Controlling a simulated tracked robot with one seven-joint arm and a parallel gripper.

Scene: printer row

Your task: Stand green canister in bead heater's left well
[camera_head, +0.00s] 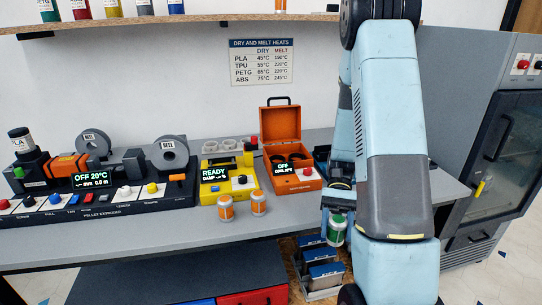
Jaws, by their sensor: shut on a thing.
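A green canister (337,230) with a white label hangs below my gripper (338,207), in front of the bench's edge at the right. My gripper is shut on its upper part and points down; the fingertips are partly hidden. The orange box with its lid open (297,185), apparently the bead heater, stands on the bench to the upper left of my gripper. Its display reads OFF and COOL. Dark round wells show inside it, small and partly hidden by the display.
A long black machine (60,206) fills the left bench. Blue-topped bins (322,270) stand below the canister. A grey cabinet (505,150) is at right.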

